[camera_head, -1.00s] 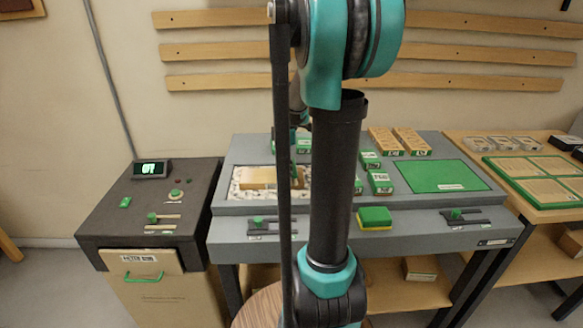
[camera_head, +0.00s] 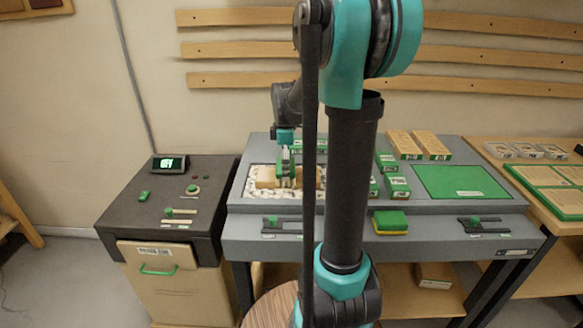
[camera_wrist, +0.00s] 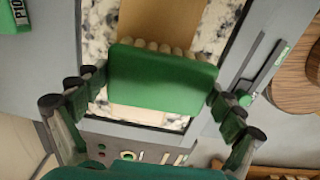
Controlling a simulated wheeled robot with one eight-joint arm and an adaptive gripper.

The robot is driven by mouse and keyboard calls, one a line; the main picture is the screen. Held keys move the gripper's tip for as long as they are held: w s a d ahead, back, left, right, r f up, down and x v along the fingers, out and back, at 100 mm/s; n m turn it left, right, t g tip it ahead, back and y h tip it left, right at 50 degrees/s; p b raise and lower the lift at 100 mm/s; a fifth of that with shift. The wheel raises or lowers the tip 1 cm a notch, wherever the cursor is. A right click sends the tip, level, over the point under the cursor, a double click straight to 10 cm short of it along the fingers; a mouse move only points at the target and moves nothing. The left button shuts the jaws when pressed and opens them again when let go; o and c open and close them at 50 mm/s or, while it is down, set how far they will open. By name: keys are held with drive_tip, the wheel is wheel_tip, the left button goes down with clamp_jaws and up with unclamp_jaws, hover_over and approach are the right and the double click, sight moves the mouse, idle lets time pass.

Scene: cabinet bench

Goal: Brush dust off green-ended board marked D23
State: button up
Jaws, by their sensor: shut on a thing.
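My gripper (camera_wrist: 160,92) is shut on a green brush block (camera_wrist: 160,78) with pale bristles along its far edge. In the head view my gripper (camera_head: 287,160) holds the brush (camera_head: 286,177) over a tan board (camera_head: 265,177), which lies in a tray with a speckled white-and-dark bed (camera_head: 252,190). In the wrist view the brush covers the board's middle; tan parts show beyond it (camera_wrist: 160,18) and on the near side. I cannot tell whether the bristles touch the board. No D23 mark, green end or dust can be made out on it.
A green mat (camera_head: 460,181) and several green-ended boxes stand right of the tray, partly behind my arm. A green-and-yellow sponge-like block (camera_head: 390,222) sits at the bench's front. A dark cabinet (camera_head: 150,212) with a small lit display (camera_head: 169,164) stands left.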

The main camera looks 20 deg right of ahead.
sight(264, 172)
drive_tip(key=shift+w+a, duration=0.4)
drive_tip(key=shift+a, duration=0.8)
drive_tip(key=shift+w+a, duration=0.4)
drive_tip(key=shift+a, duration=0.85)
drive_tip(key=shift+w+a, duration=0.4)
drive_tip(key=shift+a, duration=0.8)
drive_tip(key=shift+s+d, duration=0.35)
drive_tip(key=shift+d, duration=2.45)
drive_tip(key=shift+s+d, duration=0.4)
drive_tip(key=shift+d, duration=2.45)
drive_tip(key=shift+s+d, duration=0.35)
drive_tip(key=shift+d, duration=2.45)
drive_tip(key=shift+w+a+f, duration=0.1)
drive_tip(key=shift+w+a, duration=0.75)
drive_tip(key=shift+a, duration=1.8)
drive_tip(key=shift+w+a, duration=0.85)
drive_tip(key=shift+a, duration=1.85)
drive_tip(key=shift+w+a+f, duration=0.1)
drive_tip(key=shift+w+a, duration=0.75)
drive_tip(key=shift+a, duration=1.8)
drive_tip(key=shift+s+d+r, duration=0.1)
drive_tip(key=shift+s+d, duration=0.15)
drive_tip(key=shift+d, duration=0.6)
drive_tip(key=shift+s+d+r, duration=0.1)
drive_tip(key=shift+s+d, duration=0.15)
drive_tip(key=shift+d, duration=0.6)
